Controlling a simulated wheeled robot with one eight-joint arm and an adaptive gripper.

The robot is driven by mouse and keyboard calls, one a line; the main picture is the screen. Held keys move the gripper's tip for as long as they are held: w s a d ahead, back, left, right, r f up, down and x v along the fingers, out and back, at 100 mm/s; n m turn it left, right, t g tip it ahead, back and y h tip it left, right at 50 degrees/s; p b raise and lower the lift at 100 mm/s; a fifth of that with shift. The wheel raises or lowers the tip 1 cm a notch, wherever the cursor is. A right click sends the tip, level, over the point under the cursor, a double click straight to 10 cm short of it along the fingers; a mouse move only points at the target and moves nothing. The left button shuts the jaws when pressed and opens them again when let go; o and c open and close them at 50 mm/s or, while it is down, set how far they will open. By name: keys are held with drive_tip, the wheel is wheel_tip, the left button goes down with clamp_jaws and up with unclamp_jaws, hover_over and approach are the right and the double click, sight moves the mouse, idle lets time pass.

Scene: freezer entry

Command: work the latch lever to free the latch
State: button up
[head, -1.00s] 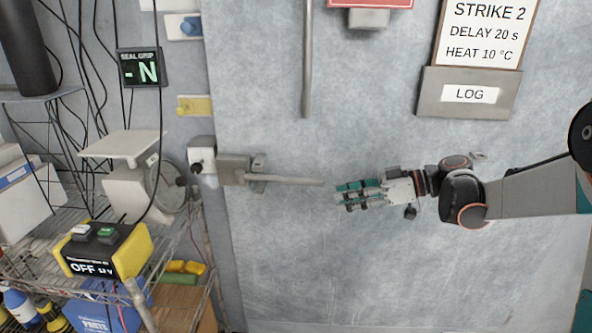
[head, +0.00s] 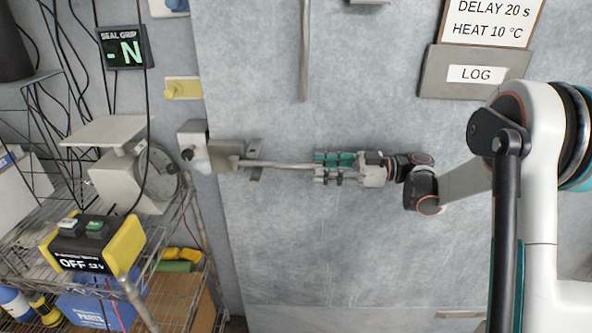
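The latch lever (head: 278,164) is a thin grey bar that reaches right, nearly level, from a metal latch block (head: 228,155) at the left edge of the pale freezer door. A strike housing (head: 194,140) sits on the frame just left of the block. My gripper (head: 318,167) points left along the lever, and its teal and grey fingers are at the lever's free end. The lever's tip is hidden at the fingers. The gap between the fingers is too small to tell whether they grip the bar.
A vertical bar (head: 305,60) is fixed on the door (head: 380,240) above the lever. A LOG holder (head: 473,75) is at upper right. At left stand a wire shelf with a yellow and black OFF box (head: 95,247), a dial scale (head: 125,180) and hanging cables. A SEAL GRIP display (head: 123,47) shows "- N".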

sight(284, 166)
drive_tip(key=a+b, duration=0.1)
drive_tip(key=a, duration=0.6)
drive_tip(key=shift+w+a, duration=0.1)
drive_tip(key=shift+a, duration=0.15)
clamp_jaws()
